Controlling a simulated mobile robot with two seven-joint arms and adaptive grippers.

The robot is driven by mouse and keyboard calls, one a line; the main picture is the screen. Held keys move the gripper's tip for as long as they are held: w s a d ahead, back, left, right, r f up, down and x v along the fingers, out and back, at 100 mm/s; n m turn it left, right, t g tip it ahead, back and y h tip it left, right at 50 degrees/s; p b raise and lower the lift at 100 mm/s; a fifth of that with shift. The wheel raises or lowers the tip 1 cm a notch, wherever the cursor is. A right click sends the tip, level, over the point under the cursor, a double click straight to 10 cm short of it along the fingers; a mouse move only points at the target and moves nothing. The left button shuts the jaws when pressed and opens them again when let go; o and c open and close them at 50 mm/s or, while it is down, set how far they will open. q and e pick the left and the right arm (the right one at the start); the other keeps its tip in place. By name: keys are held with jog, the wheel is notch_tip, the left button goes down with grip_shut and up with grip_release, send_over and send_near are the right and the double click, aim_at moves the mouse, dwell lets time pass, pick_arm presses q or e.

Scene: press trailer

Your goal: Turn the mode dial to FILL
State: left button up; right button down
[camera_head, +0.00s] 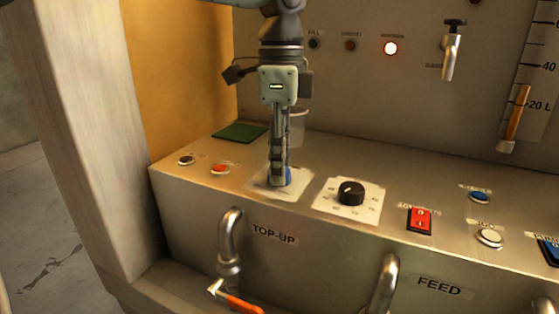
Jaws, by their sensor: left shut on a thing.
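A blue dial knob (288,176) stands on a white dial plate (299,188) on the sloped metal console. My left gripper (279,182) points straight down, its fingers shut on this blue knob and hiding most of it. The plate's marks and the knob's pointer direction cannot be read. A black dial (351,193) sits on a second white plate (333,203) just to the right, with small labels too blurred to read. I cannot read the word FILL on either plate. My right gripper is not in view.
Left of the gripper are a dark button (186,160), an orange-red button (220,169) and a green pad (239,132). A pale cup (298,128) stands behind it. A red rocker switch (420,221) lies right. Pipes and an orange-handled valve (240,303) project in front.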

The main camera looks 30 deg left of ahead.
aim_at(285, 169)
pick_arm(q)
jog(key=m, duration=0.5)
jog(key=shift+m, duration=0.3)
jog(key=m, duration=0.5)
jog(key=shift+d+y, duration=0.1)
jog(key=shift+y, duration=0.2)
jog(key=o, duration=1.2)
jog(key=shift+c, duration=0.2)
jog(key=shift+r, duration=0.1)
notch_tip(285, 169, up, 12)
jog(key=shift+w+d, duration=0.2)
jog(key=shift+w, duration=0.05)
